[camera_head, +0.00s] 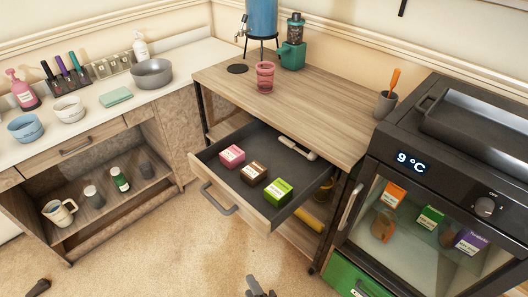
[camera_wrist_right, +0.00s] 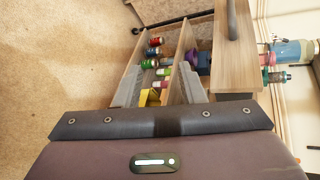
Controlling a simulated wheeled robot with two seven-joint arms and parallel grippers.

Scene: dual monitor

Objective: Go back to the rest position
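My right gripper (camera_head: 261,287) shows at the bottom middle of the head view, over the floor and in front of the open drawer. In the right wrist view its two fingers (camera_wrist_right: 158,85) are spread apart with nothing held between them. My left gripper (camera_head: 38,288) shows only as a small dark tip at the bottom left corner of the head view. Whether it is open or shut cannot be seen. Both are apart from the furniture in the head view.
An open drawer (camera_head: 213,181) holds pink, brown and green boxes and juts into the room. A fridge (camera_head: 349,192) reading 9 °C stands right, above a green drawer (camera_head: 352,277). A counter (camera_head: 12,152) with bowls stands left. The middle floor (camera_head: 165,255) is clear.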

